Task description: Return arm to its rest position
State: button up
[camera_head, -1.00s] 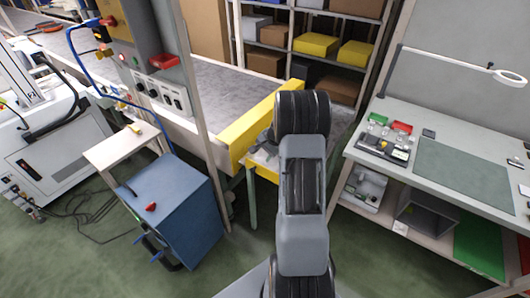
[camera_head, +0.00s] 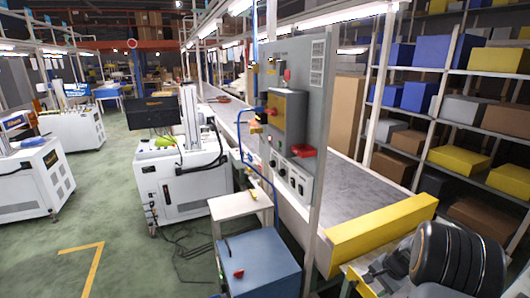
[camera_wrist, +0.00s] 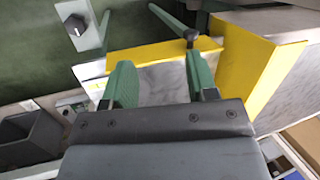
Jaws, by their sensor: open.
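My gripper (camera_wrist: 158,70) shows in the wrist view with its two green fingers spread apart and nothing between them. It is over the yellow end piece (camera_wrist: 238,72) of the conveyor, and the distance to it is hard to judge. The gripper itself is not seen in the head view.
The grey conveyor belt (camera_head: 345,190) runs away behind a control panel post (camera_head: 300,130). A blue cabinet (camera_head: 262,265) stands in front. White machines (camera_head: 180,175) are at left, and loaded shelves (camera_head: 450,110) at right. The green floor (camera_head: 120,240) at left is open.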

jog(key=s+a+r+n+t+h, duration=0.1)
jog(key=s+a+r+n, duration=0.5)
jog(key=s+a+r, duration=0.2)
jog(key=s+a+r+n+h, duration=0.2)
jog(key=s+a+r+n, duration=0.4)
jog(key=a+r, duration=0.5)
jog(key=shift+s+a+r+n+t, duration=0.15)
jog(key=shift+s+a+n+t, duration=0.2)
jog(key=shift+s+a, duration=0.75)
jog(key=shift+w+a, duration=0.1)
jog(key=shift+w, duration=0.05)
